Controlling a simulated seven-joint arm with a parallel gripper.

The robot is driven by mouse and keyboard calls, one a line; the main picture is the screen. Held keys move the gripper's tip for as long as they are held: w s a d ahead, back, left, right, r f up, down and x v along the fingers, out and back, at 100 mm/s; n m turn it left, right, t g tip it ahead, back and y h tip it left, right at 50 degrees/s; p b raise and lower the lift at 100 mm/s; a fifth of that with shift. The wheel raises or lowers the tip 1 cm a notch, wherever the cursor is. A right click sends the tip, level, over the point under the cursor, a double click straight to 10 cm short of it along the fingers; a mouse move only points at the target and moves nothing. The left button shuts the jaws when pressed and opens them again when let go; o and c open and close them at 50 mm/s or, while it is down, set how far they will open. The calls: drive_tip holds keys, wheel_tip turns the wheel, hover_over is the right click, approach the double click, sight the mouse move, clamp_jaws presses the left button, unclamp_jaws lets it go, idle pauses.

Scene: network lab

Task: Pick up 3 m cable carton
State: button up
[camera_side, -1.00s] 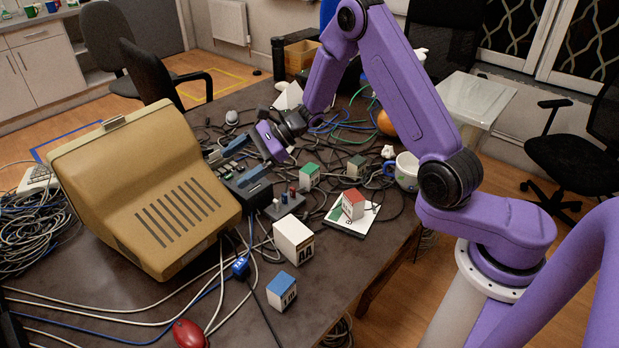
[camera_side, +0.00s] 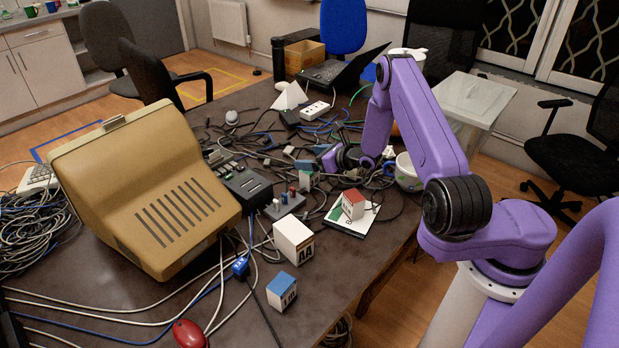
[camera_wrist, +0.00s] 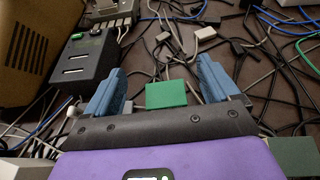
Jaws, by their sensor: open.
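Several small cartons stand on the dark table, and I cannot read which one is marked 3 m. A green-topped carton (camera_wrist: 167,94) shows between my two blue fingers in the wrist view; in the side view its white side (camera_side: 305,183) shows under the fingers. My gripper (camera_wrist: 163,80) is open and empty above it, pointing down. A red-topped carton (camera_side: 353,204) sits on a white and green board. A white carton marked AA (camera_side: 293,237) and a blue-topped carton (camera_side: 282,291) stand nearer the front. A dark green block (camera_wrist: 296,156) shows at the wrist view's lower right.
Loose cables (camera_wrist: 285,75) cover the table around the green-topped carton. A black switch box (camera_wrist: 85,65) is to its left. A beige monitor (camera_side: 145,190) fills the left side. A white mug (camera_side: 406,172) stands near the right edge. A red mouse (camera_side: 188,334) is at the front.

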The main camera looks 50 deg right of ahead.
sight(315, 174)
drive_tip(key=shift+f, duration=2)
wheel_tip(315, 174, down, 2)
drive_tip(key=shift+f, duration=0.15)
drive_tip(key=shift+x, duration=0.95)
drive_tip(key=shift+w+f, duration=0.35)
drive_tip(key=shift+w, duration=0.2)
drive_tip(key=c, duration=1.1)
